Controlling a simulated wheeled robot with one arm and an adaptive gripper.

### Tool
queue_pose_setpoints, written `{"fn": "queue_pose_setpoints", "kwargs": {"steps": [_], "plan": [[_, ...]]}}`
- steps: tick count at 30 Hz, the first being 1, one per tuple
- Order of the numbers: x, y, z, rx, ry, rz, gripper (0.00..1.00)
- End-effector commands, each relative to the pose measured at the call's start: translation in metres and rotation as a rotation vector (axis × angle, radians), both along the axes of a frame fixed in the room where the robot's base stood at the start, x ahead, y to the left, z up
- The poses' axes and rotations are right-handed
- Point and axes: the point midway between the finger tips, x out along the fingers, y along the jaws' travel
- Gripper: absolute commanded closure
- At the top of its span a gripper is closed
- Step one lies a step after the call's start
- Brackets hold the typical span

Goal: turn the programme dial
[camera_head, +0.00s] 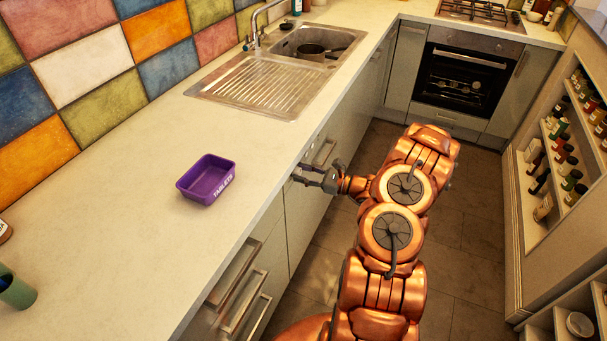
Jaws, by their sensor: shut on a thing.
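My gripper (300,173) reaches left to the upper front of the under-counter unit (302,222), just below the worktop edge. Its fingers are shut on the programme dial, which is too small and too covered by the fingers to make out. I cannot tell which way the dial points. A handle (326,151) shows on the front just beyond the gripper.
A purple tub (207,180) marked TABLETS stands on the pale worktop (120,245). A sink (285,62) with a pot (311,52) is farther back. Drawer handles (233,275) stick out nearer me. Bottle shelves (548,205) line the right; the floor between is clear.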

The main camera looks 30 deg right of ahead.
Motion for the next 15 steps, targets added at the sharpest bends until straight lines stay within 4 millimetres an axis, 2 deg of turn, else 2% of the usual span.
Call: {"fn": "queue_pose_setpoints", "kwargs": {"steps": [15], "plan": [[0.001, 0.0008, -0.0026, 0.356, 0.214, 0.003, 0.97]]}}
